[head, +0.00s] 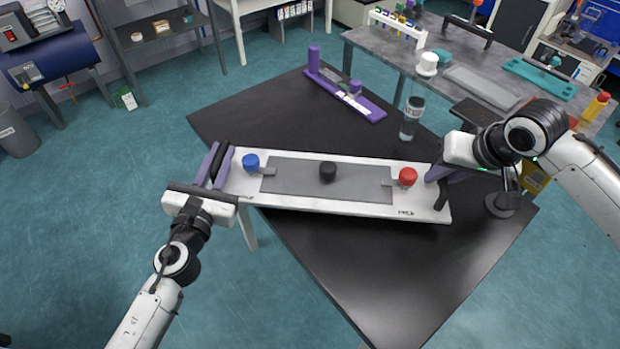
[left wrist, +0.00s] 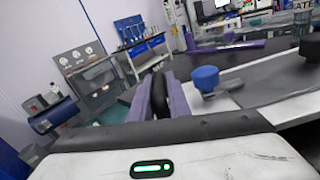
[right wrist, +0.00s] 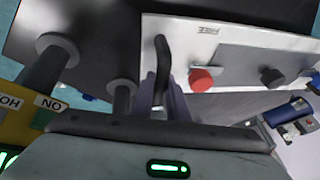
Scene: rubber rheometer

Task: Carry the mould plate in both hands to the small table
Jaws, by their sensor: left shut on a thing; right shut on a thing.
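The mould plate (head: 300,187) is a long white plate with a grey inset. It carries a blue knob (head: 251,162), a black knob (head: 327,172) and a red knob (head: 408,177). My left gripper (head: 214,165) is shut on the dark handle at the blue-knob end. My right gripper (head: 441,182) is shut on the dark handle at the red-knob end. The plate is over a black-topped table (head: 395,285), its left end past the table's edge. I cannot tell the gap beneath it. In the right wrist view, the red knob (right wrist: 201,79) sits beside the handle.
A purple tool (head: 345,92) lies on the black table's far side, with a clear bottle (head: 412,115) close behind the plate. A dark stand (head: 502,203) is by my right arm. A grey bench (head: 455,50) holds labware.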

